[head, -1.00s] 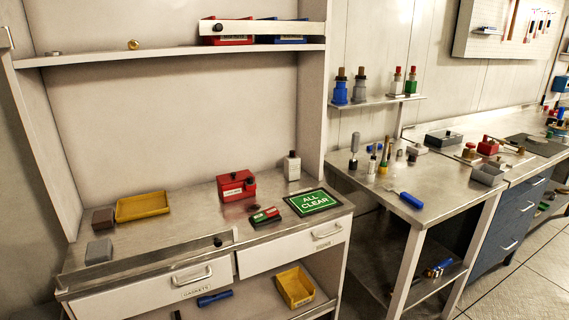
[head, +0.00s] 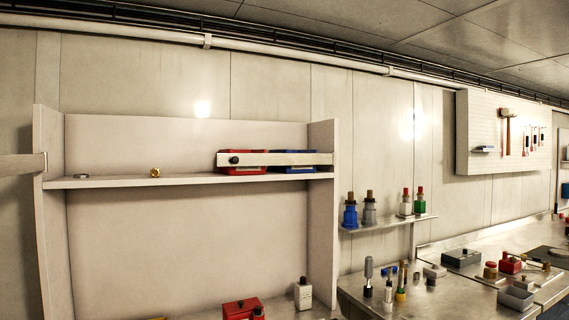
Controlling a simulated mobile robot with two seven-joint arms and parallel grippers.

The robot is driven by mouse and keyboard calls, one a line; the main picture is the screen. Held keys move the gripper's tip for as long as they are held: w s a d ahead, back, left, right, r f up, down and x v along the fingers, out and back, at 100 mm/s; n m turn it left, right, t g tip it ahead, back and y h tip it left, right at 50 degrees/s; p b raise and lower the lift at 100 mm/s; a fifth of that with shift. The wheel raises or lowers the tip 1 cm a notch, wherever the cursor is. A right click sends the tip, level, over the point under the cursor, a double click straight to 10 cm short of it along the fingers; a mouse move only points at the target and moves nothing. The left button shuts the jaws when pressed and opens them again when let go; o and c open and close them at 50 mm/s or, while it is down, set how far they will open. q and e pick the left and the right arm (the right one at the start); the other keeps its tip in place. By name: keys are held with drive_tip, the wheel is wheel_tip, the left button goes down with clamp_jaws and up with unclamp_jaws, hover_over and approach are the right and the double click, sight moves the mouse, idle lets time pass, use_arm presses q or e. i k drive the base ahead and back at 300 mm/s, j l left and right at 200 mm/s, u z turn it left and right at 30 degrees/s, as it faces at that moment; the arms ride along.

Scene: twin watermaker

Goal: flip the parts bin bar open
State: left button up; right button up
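The parts bin bar (head: 290,159) is a pale flat bar in the head view. It lies level across the front of a red bin (head: 243,171) and a blue bin (head: 292,169) on the upper shelf, at the right end. A black knob (head: 234,160) sits near the bar's left end. The bar's right end meets the right side panel of the shelf unit. The bar hides the middle of both bins. Neither of my grippers is in view.
The shelf (head: 120,181) also holds a brass piece (head: 155,172) and a small ring-like item (head: 81,176). A pale board (head: 20,163) juts left from the unit's left panel. A red box (head: 242,309) and white bottle (head: 303,294) stand below. The shelf's middle is clear.

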sight(223, 159)
drive_tip(key=i+l+u, duration=0.15)
drive_tip(key=i+l, duration=0.35)
drive_tip(key=i+l+u, duration=0.15)
drive_tip(key=i+l, duration=0.3)
drive_tip(key=i+l+u, duration=0.15)
drive_tip(key=i+l, duration=0.3)
drive_tip(key=l, duration=0.2)
